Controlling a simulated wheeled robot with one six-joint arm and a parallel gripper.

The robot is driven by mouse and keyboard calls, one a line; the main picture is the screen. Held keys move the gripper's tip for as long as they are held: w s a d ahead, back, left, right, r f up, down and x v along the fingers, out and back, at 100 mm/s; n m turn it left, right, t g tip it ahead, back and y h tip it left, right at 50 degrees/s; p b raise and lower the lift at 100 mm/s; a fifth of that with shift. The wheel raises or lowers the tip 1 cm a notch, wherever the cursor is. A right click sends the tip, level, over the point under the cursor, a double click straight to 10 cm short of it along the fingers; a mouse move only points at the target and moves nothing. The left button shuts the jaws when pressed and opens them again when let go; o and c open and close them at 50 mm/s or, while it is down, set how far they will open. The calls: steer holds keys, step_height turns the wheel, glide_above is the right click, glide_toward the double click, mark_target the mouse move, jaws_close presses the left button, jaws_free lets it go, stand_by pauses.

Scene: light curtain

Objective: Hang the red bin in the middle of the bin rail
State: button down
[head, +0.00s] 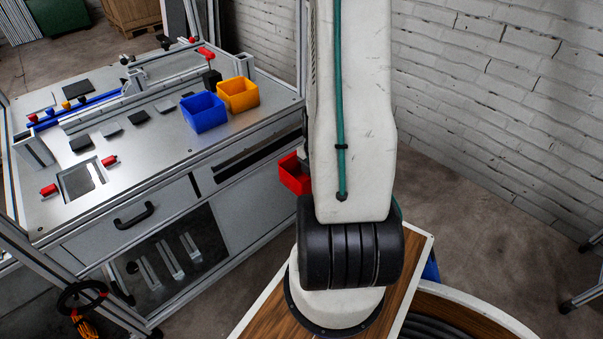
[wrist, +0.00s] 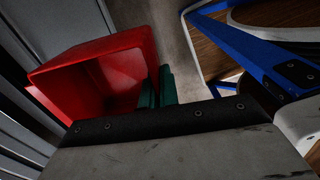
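The red bin (head: 293,176) shows in the head view beside the bench's right side, partly hidden behind my arm. In the wrist view the red bin (wrist: 105,85) is large at the left, its open inside facing the camera. My gripper (wrist: 157,88) shows two teal fingers close together at the bin's right wall, and they appear shut on that wall. The bin is clear of the bench top. In the head view my gripper is hidden behind the arm. A long dark bar (head: 250,157) runs along the bench's near side; I cannot tell whether it is the bin rail.
A blue bin (head: 203,111) and a yellow bin (head: 238,95) stand side by side at the bench's right part. The metal bench top (head: 150,150) holds dark blocks and red-handled parts. A white brick wall (head: 490,90) is at the right.

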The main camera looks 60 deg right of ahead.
steer(key=shift+w, duration=0.5)
steer(key=w+d, duration=0.3)
steer(key=w, duration=1)
steer(key=shift+d, duration=0.2)
steer(key=shift+f, duration=1.15)
stand_by(1.8)
steer(key=c, duration=1.6)
jaws_free()
steer(key=shift+r, duration=0.1)
steer(key=shift+r, duration=4.9)
